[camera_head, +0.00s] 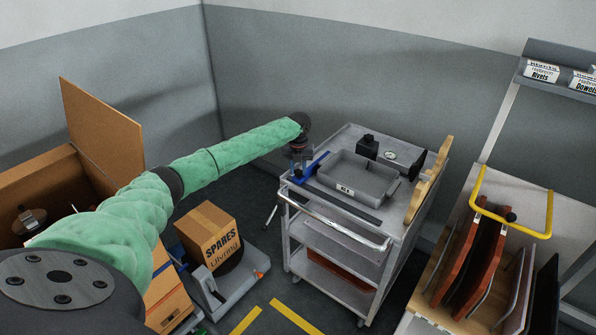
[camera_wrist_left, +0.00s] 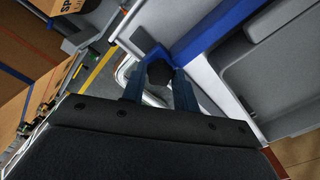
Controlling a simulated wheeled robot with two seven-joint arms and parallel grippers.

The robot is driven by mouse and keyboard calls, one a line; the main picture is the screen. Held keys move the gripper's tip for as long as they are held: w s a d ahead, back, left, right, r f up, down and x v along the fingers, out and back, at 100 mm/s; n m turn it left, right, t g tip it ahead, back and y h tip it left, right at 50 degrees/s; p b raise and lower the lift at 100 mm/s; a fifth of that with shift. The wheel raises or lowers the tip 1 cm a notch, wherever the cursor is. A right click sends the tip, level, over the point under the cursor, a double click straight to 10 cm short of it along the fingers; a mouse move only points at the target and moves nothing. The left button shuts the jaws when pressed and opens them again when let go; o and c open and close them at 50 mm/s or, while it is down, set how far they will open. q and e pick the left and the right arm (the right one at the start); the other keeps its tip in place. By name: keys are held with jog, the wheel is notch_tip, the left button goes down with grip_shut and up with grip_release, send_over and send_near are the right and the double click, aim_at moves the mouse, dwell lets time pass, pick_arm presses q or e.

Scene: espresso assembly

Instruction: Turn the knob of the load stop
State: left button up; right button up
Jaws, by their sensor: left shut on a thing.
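The load stop is a blue bar (camera_head: 312,164) at the left edge of the grey cart top. It also shows in the wrist view as a blue bar (camera_wrist_left: 205,40) running diagonally. Its dark, faceted knob (camera_wrist_left: 159,71) is at the bar's lower left end in the wrist view. My left gripper (camera_wrist_left: 158,80) has its two blue-grey fingers on either side of the knob and is shut on it. My right gripper is in neither view.
The cart (camera_head: 345,222) has a silver handle (camera_head: 335,226) in front. A grey tray (camera_head: 350,184), a black block (camera_head: 367,146) and a gauge (camera_head: 391,155) sit on its top. A spares box (camera_head: 208,234) stands left of the cart. A rack of panels (camera_head: 490,255) stands right.

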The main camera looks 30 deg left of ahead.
aim_at(298, 171)
pick_arm(q)
jog(key=shift+w+r+m, duration=0.1)
jog(key=shift+r+m, duration=0.05)
jog(key=shift+m, duration=0.95)
jog(key=shift+m+b, duration=0.3)
jog(key=shift+m, duration=0.4)
jog(key=o, duration=0.7)
jog(key=shift+o, duration=1.4)
jog(key=shift+r+b, duration=0.3)
notch_tip(298, 171, up, 6)
jog(key=shift+r+b, duration=0.1)
jog(key=shift+b, duration=0.85)
jog(key=shift+r, duration=0.45)
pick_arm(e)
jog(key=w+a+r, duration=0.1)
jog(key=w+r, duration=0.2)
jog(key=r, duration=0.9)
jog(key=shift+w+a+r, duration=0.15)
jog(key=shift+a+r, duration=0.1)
